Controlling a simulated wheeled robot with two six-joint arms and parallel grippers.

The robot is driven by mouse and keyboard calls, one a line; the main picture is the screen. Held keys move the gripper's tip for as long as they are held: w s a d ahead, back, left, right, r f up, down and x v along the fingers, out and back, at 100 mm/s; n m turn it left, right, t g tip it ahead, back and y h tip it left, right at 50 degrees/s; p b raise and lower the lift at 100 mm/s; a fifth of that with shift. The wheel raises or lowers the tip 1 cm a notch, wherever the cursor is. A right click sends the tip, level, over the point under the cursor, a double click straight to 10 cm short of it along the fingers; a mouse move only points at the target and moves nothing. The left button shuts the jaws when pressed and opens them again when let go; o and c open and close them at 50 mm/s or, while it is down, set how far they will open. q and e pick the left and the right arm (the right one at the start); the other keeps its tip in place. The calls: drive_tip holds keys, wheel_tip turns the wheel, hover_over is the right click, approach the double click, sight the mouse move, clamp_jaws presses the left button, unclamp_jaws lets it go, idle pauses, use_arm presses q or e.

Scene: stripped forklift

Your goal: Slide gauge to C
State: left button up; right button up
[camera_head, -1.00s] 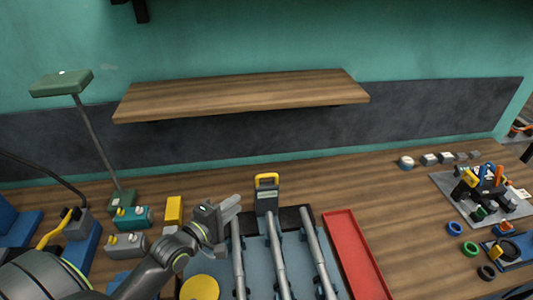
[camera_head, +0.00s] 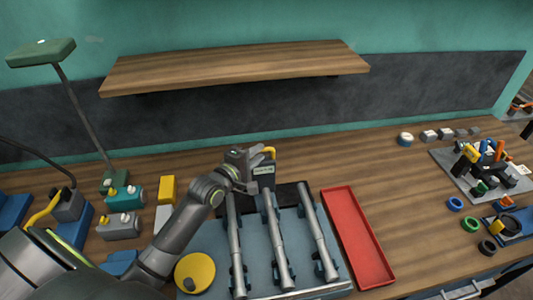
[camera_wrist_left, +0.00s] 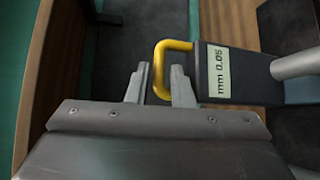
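The gauge (camera_head: 263,174) is a dark block with a yellow handle and a pale label. It stands at the far end of the middle one of three metal rods (camera_head: 278,240). In the left wrist view, the gauge (camera_wrist_left: 228,75) fills the right side, its label reading "mm 0.05". My left gripper (camera_head: 256,170) is at the handle. Its fingers (camera_wrist_left: 159,88) are apart, one on each side of the handle's outer bar, with gaps showing. In the head view the gripper partly hides the handle. No letter C is readable. My right gripper is not in view.
The rods lie on a blue-grey plate (camera_head: 208,240) with a yellow disc (camera_head: 195,272) at its left. A red tray (camera_head: 358,238) lies to the right. A wooden shelf (camera_head: 235,68) hangs above, behind the gauge. Teal and grey parts stand left.

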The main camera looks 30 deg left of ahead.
use_arm(q)
drive_tip(key=b+x, duration=0.3)
drive_tip(key=x, duration=0.2)
drive_tip(key=shift+f, duration=0.1)
clamp_jaws()
